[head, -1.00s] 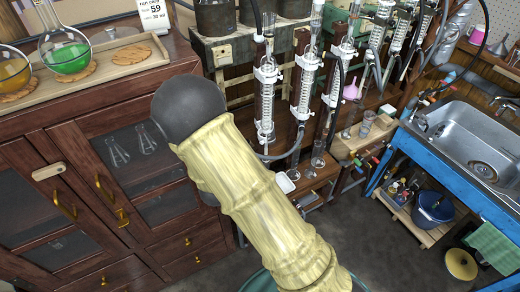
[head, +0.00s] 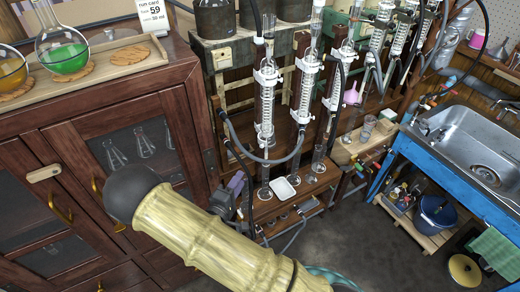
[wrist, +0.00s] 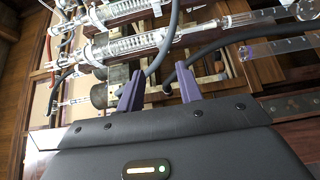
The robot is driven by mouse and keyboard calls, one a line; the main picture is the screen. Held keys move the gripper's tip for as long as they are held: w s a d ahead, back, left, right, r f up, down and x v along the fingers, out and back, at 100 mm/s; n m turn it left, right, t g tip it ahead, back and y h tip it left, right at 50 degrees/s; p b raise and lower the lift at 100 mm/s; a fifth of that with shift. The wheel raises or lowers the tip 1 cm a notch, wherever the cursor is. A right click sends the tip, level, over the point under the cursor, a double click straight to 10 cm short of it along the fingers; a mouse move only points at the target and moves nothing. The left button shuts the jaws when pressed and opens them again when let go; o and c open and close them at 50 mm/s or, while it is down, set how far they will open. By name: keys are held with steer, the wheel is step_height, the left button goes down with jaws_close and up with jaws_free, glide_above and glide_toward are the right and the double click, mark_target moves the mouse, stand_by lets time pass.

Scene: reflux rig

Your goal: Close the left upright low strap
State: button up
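The left upright (head: 256,112) stands at the rig's left end, with a glass condenser on it. Its low strap (head: 265,131) is a pale band around the condenser's lower part; I cannot tell whether it is open or closed. The condenser also runs sideways across the top of the wrist view (wrist: 125,46). My gripper (head: 238,183) is partly hidden in the head view, to the left of and below the strap. In the wrist view its two purple fingers (wrist: 160,88) are apart, with nothing held between them. They are short of the condenser.
A dark hose (head: 285,158) loops below the strap between the left and neighbouring uprights. Cylinders and a white dish (head: 285,188) stand on the low shelf. A wooden cabinet (head: 185,110) is close on the left. Open floor lies right, before the blue sink bench (head: 440,160).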

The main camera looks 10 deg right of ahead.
mark_target(261, 147)
steer(key=p+x, duration=0.3)
steer(key=x, duration=1.3)
steer(key=shift+w+d, duration=0.15)
steer(key=shift+w, duration=0.05)
steer(key=shift+c, duration=0.3)
steer(key=c, duration=0.7)
